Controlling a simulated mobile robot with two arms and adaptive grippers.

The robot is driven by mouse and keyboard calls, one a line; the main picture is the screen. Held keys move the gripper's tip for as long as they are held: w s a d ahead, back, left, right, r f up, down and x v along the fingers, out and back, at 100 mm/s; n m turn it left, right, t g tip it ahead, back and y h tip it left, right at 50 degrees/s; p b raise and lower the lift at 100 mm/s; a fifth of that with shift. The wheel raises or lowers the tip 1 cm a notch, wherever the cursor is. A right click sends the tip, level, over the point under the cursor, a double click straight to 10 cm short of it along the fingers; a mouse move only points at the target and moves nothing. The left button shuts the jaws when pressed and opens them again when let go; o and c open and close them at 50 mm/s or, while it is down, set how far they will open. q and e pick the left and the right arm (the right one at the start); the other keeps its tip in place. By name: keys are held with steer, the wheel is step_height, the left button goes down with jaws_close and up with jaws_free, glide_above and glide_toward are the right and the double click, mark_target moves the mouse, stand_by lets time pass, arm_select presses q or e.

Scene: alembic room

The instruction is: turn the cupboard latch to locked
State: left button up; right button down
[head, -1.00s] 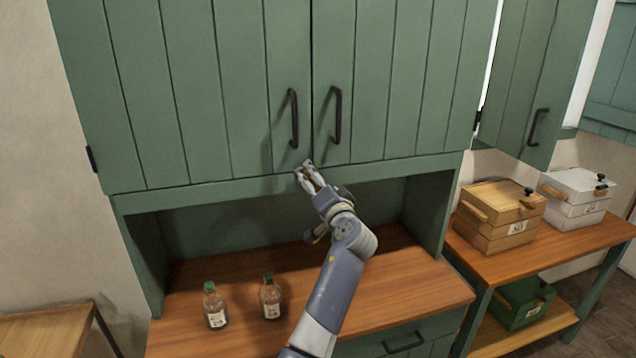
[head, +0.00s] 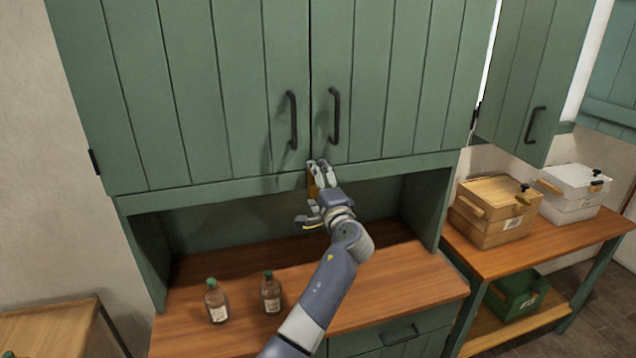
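The green cupboard (head: 215,95) has two upper doors with dark handles, which look shut. At the foot of the seam between them is a small orange-brown piece, seemingly the latch (head: 312,186), roughly upright. The fingers and hand hide part of the latch. I cannot tell whether they are shut on it or only touch it. My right gripper is not in view.
Two brown bottles, one (head: 215,300) left of the other (head: 271,292), stand on the wooden counter (head: 385,285) below. A wooden box (head: 495,210) and a white box (head: 570,192) stand on the right-hand table. A cupboard door (head: 530,80) stands ajar at the right.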

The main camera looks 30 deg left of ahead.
arm_select(q)
steer(key=shift+a+r, duration=0.1)
steer(key=shift+r, duration=0.15)
steer(key=o, duration=1)
steer(key=shift+c, duration=0.2)
steer(key=shift+w+a+f, duration=0.1)
steer(key=shift+f, duration=0.1)
steer(key=v, duration=1.2)
